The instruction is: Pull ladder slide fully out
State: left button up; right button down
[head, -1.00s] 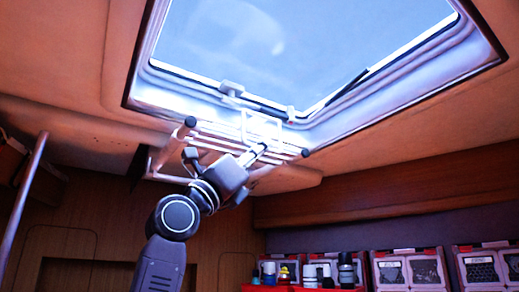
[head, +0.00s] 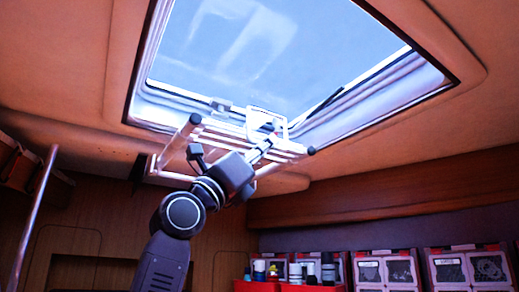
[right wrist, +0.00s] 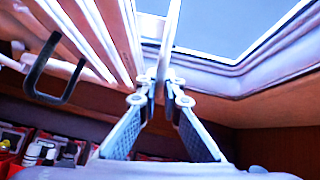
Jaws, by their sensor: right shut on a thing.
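The ladder slide (head: 178,141), a pale metal frame with rungs and dark end caps, hangs below the roof hatch in the head view. A white loop (head: 284,126) stands at its near edge. My right gripper (head: 264,146) reaches up to that loop from below. In the right wrist view the fingers (right wrist: 160,92) are shut on a thin white bar (right wrist: 171,38), and the ladder's slats (right wrist: 101,38) run off to the upper left. My arm hides part of the ladder's underside. My left gripper is not in view.
The roof hatch (head: 270,55) is above, with a dark frame. A wooden beam (head: 390,188) and a shelf with bottles and white-fronted boxes (head: 384,272) lie at right. A metal pole (head: 35,210) stands at left. A black bracket (right wrist: 56,92) is beside the slats.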

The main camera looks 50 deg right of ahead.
jog(key=c, duration=2.2)
grip_release()
jog(key=shift+s+d, duration=0.2)
jog(key=shift+c, duration=0.2)
jog(key=shift+o, duration=0.7)
jog(key=shift+s+d, duration=0.1)
jog(key=shift+d, duration=0.1)
jog(key=shift+a, duration=0.2)
jog(key=shift+w+a+f, duration=0.25)
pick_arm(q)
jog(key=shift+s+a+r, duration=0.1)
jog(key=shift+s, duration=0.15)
pick_arm(e)
jog(key=s+v, duration=0.1)
jog(key=v, duration=0.9)
jog(key=shift+w+a+f, duration=0.25)
jog(key=shift+w+f, duration=0.15)
